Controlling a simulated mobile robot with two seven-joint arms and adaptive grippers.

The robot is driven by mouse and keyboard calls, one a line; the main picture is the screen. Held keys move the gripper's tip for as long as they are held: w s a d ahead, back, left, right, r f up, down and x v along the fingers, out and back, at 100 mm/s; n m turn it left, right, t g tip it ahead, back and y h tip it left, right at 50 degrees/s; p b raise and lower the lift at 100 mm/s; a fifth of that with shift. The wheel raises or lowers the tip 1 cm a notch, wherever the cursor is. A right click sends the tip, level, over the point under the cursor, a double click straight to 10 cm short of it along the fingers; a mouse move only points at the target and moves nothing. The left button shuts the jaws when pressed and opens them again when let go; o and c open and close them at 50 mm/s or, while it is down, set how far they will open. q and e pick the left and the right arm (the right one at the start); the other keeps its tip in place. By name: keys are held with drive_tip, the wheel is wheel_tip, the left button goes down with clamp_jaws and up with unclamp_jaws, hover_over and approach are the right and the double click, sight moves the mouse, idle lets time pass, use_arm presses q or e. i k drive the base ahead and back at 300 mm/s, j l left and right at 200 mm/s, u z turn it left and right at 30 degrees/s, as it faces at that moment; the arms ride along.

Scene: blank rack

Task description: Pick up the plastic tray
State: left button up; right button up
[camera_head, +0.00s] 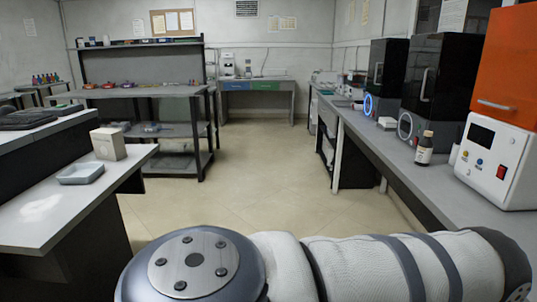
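A shallow pale grey-blue tray (80,174), likely the plastic tray, lies on the white tabletop (35,232) at the left. It is upright and looks empty. A pale box (107,144) stands just behind it to the right. One of my arms, with a round dark joint and white sleeve, crosses the bottom of the view from the right, well apart from the tray. Neither of my grippers shows.
A right-hand bench (400,160) holds a brown bottle (424,148), black machines (433,75) and an orange-and-white machine (495,165). A shelved rack (145,93) stands at the back left. The tiled floor (250,180) between is clear.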

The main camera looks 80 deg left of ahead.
sight(78, 173)
drive_tip(key=u, duration=3.85)
